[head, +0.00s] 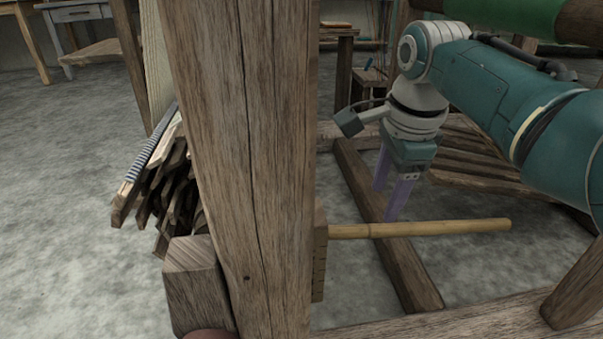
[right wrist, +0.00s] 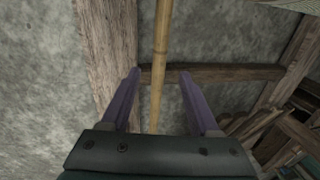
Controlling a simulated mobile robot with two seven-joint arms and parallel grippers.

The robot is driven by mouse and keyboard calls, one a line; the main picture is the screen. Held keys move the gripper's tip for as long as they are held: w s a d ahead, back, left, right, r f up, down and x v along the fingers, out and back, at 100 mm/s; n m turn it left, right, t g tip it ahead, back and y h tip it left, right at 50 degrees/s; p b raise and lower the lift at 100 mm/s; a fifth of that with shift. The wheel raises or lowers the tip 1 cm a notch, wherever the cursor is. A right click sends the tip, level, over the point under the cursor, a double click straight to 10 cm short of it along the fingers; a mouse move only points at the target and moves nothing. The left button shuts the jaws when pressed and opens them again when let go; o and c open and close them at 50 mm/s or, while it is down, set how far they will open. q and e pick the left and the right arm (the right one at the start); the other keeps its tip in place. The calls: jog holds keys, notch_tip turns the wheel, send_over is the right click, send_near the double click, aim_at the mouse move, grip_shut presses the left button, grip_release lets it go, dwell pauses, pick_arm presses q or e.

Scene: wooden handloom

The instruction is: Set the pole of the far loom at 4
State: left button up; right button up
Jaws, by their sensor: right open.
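The pole (head: 430,229) is a light bamboo-coloured rod lying nearly level in the head view. Its left end meets a narrow notched wooden strip (head: 319,265) beside the big post; its right end is free. No numbers can be read on the strip. My right gripper (head: 388,202) points down just above the pole, open and empty. In the right wrist view the pole (right wrist: 160,60) runs lengthwise between the open purple fingers (right wrist: 160,75); whether they touch it cannot be told. My left gripper is not in view.
A thick wooden loom post (head: 250,150) fills the middle and hides what lies behind. A floor beam (head: 405,265) runs under the pole, and a front beam (head: 450,325) crosses below. A stack of wooden slats (head: 165,190) is left of the post. A green roller (head: 500,15) hangs at upper right.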

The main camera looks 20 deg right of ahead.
aim_at(375, 227)
jog(key=f+b, duration=0.2)
jog(key=f, duration=0.1)
jog(key=w+f+b, duration=0.1)
jog(key=f+b, duration=0.1)
jog(key=b, duration=0.1)
jog(key=f+b, duration=0.2)
jog(key=f, duration=0.1)
jog(key=shift+w+d+f+b, duration=0.25)
jog(key=shift+w+f+b, duration=0.05)
jog(key=shift+f+b, duration=0.1)
jog(key=shift+r, duration=0.1)
grip_shut()
dwell(0.8)
